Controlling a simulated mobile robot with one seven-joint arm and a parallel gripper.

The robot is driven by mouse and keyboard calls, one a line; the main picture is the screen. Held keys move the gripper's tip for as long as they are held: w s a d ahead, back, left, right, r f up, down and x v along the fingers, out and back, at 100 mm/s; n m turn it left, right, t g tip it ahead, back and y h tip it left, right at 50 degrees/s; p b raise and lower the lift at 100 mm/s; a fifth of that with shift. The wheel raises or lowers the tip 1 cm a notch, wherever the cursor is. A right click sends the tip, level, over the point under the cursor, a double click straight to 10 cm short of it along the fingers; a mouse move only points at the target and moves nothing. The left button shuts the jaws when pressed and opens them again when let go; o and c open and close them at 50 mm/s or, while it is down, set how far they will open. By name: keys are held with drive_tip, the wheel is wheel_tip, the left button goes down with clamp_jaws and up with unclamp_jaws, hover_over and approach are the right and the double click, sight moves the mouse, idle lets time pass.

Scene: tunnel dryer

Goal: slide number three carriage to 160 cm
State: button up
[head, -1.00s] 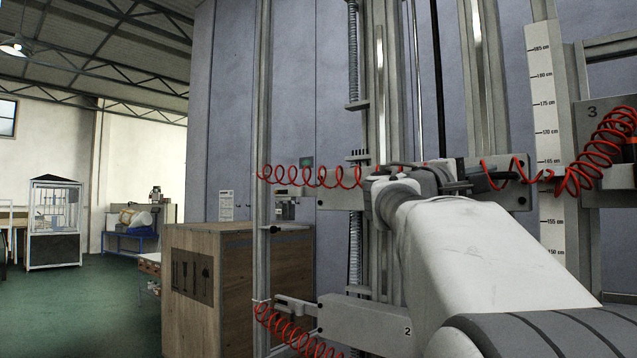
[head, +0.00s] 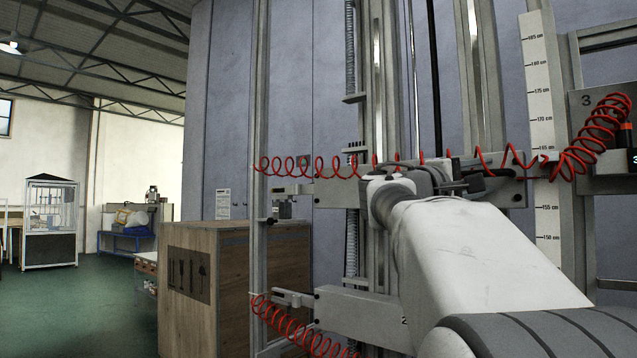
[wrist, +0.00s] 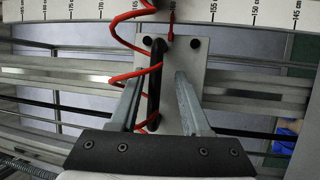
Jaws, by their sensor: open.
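The carriage at my gripper is a pale grey plate (wrist: 188,62) on vertical rails. It shows in the head view as a grey crossbar (head: 333,192), its number hidden there by my arm. In the wrist view its black bar handle (wrist: 155,80) lies between the fingers of my open gripper (wrist: 158,85), with gaps on both sides. Its red pointer (wrist: 171,22) is beside the 160 cm label on the white scale (wrist: 235,12); the exact tick is hard to read. In the head view a grey plate marked 3 (head: 583,112) is right of the scale.
The carriage marked 2 (head: 365,315) is below on the same frame. Red coiled hoses (head: 300,166) run across the frame; one passes close to my fingers in the wrist view. A wooden crate (head: 235,290) stands left. Green floor (head: 90,310) is open farther left.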

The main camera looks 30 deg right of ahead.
drive_tip(key=a+f+b, duration=0.2)
drive_tip(key=a+f, duration=0.1)
drive_tip(key=a, duration=1.4)
drive_tip(key=shift+b, duration=0.35)
drive_tip(key=s+a+f+n+t+y, duration=0.1)
drive_tip(key=a+f+y, duration=0.15)
drive_tip(key=f, duration=0.45)
drive_tip(key=a+f+n+t+y+p, duration=0.15)
drive_tip(key=f+y, duration=0.25)
drive_tip(key=f, duration=0.4)
drive_tip(key=s+a+f+n+t+y+b, duration=0.1)
drive_tip(key=a+f+t+y, duration=0.15)
drive_tip(key=f, duration=0.45)
drive_tip(key=s+a+f+m+y, duration=0.1)
drive_tip(key=s+a+f+y, duration=0.1)
drive_tip(key=a+f, duration=0.3)
drive_tip(key=s+a+f+y+p, duration=0.1)
drive_tip(key=s+a+f+y, duration=0.1)
drive_tip(key=a+f+y, duration=0.3)
drive_tip(key=s+a+f+m+y, duration=0.1)
drive_tip(key=s+a+f+y, duration=0.2)
drive_tip(key=a+f, duration=0.3)
wheel_tip(320, 180, down, 3)
drive_tip(key=shift+r+m+t+y, duration=0.1)
drive_tip(key=shift+m+t+y, duration=0.2)
drive_tip(key=shift+m+y, duration=0.1)
drive_tip(key=shift+w+d, duration=0.1)
